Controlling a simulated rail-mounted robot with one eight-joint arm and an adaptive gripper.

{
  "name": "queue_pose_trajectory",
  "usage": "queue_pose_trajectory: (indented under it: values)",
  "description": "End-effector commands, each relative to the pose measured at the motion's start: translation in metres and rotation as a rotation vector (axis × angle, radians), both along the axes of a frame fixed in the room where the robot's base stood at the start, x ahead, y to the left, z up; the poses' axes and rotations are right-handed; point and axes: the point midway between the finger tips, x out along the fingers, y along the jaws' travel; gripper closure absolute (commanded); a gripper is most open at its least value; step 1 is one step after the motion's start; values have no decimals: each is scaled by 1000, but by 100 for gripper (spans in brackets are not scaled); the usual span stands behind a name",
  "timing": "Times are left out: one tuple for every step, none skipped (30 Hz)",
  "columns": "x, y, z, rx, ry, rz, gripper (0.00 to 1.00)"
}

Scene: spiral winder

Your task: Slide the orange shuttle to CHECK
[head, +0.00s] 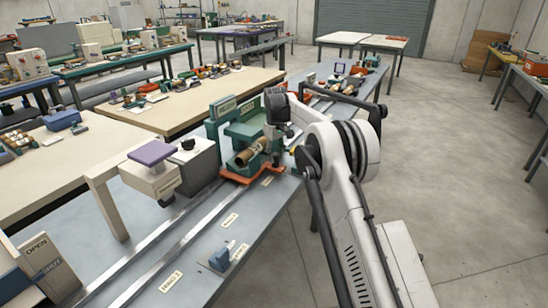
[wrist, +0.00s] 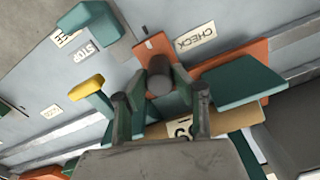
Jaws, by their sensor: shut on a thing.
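The orange shuttle (head: 252,178) sits on the rails near the green winder stand (head: 222,118) in the head view, with a brown tube (head: 246,155) above it. In the wrist view its orange plate (wrist: 240,57) lies beside the white CHECK label (wrist: 195,40). An orange tab (wrist: 153,46) also reaches close to that label. My gripper (wrist: 160,92) is shut on a dark round knob (wrist: 159,80) beside the orange tab. In the head view my gripper (head: 270,148) is at the shuttle's right side, and my arm hides part of that area.
Two metal rails (head: 165,240) run along the grey bench. A blue lever (head: 221,257) stands on the bench front. A box marked OPEN (head: 40,255) is at the lower left. In the wrist view, a green block (wrist: 90,22) stands beside a STOP label (wrist: 84,51), with a yellow-topped part (wrist: 86,89) nearby.

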Motion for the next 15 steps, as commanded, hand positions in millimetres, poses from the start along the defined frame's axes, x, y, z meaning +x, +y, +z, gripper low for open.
queue_pose_trajectory:
  values:
    - [0, 1, 0, 1, 0, 1, 100]
    - [1, 1, 0, 1, 0, 1, 100]
    - [1, 1, 0, 1, 0, 1, 100]
    - [1, 1, 0, 1, 0, 1, 100]
    - [1, 1, 0, 1, 0, 1, 100]
    - [1, 1, 0, 1, 0, 1, 100]
    - [1, 1, 0, 1, 0, 1, 100]
    - [1, 1, 0, 1, 0, 1, 100]
    - [1, 1, 0, 1, 0, 1, 100]
    - [1, 1, 0, 1, 0, 1, 100]
    - [1, 1, 0, 1, 0, 1, 100]
    - [1, 1, 0, 1, 0, 2, 100]
    - [1, 1, 0, 1, 0, 2, 71]
    - [1, 1, 0, 1, 0, 2, 67]
    - [1, 1, 0, 1, 0, 1, 62]
